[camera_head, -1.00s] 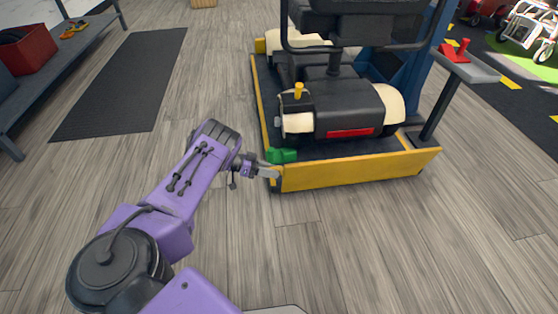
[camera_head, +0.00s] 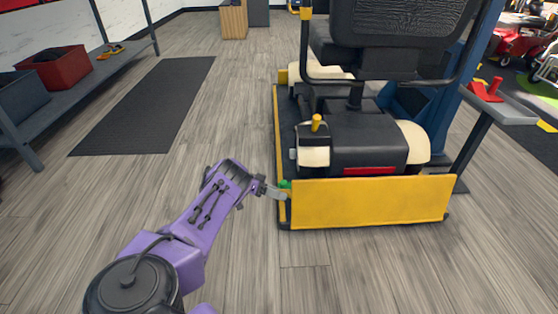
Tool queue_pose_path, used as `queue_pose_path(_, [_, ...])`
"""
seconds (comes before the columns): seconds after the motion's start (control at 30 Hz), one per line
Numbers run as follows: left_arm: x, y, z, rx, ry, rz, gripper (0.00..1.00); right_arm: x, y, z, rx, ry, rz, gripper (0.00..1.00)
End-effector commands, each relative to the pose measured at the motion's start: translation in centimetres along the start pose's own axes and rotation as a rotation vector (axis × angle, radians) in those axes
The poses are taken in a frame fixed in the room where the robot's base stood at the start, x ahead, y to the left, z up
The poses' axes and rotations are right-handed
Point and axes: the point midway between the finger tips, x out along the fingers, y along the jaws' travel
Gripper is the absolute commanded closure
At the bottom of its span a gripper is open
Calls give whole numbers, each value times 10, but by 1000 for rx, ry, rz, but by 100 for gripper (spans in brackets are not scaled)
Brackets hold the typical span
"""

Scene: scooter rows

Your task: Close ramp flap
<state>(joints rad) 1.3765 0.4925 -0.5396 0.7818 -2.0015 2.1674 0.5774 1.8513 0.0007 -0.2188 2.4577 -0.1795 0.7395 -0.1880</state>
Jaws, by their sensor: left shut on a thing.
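The yellow ramp flap (camera_head: 370,202) stands about upright at the near end of the low platform (camera_head: 278,130). A black scooter (camera_head: 360,135) with cream wheel covers is parked on the platform behind it. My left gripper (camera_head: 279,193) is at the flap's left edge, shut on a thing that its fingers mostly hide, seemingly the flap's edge. A bit of a green part (camera_head: 285,184) shows just above the fingers. My right gripper is not in view.
A post with a grey shelf and red lever (camera_head: 487,90) stands right of the platform. A dark mat (camera_head: 150,105) and a bench with a red bin (camera_head: 58,68) are at left. The wooden floor in front is clear.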

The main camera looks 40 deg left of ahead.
Motion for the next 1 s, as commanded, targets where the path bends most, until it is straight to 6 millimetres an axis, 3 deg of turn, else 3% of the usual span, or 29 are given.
queue_pose_path(0.3, [-3, -2, -7, 18, 9, -9, 100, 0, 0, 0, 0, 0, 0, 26])
queue_pose_path(0.33, [-3, -2, -7, 18, 10, -9, 57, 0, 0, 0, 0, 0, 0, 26])
queue_pose_path(0.37, [-3, -2, -7, 18, 10, -9, 47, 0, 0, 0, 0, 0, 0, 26])
queue_pose_path(0.73, [-10, -1, -4, 9, 6, -8, 45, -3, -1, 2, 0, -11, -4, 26])
queue_pose_path(1.0, [-71, -1, -3, 10, 5, -12, 45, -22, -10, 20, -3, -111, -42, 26])
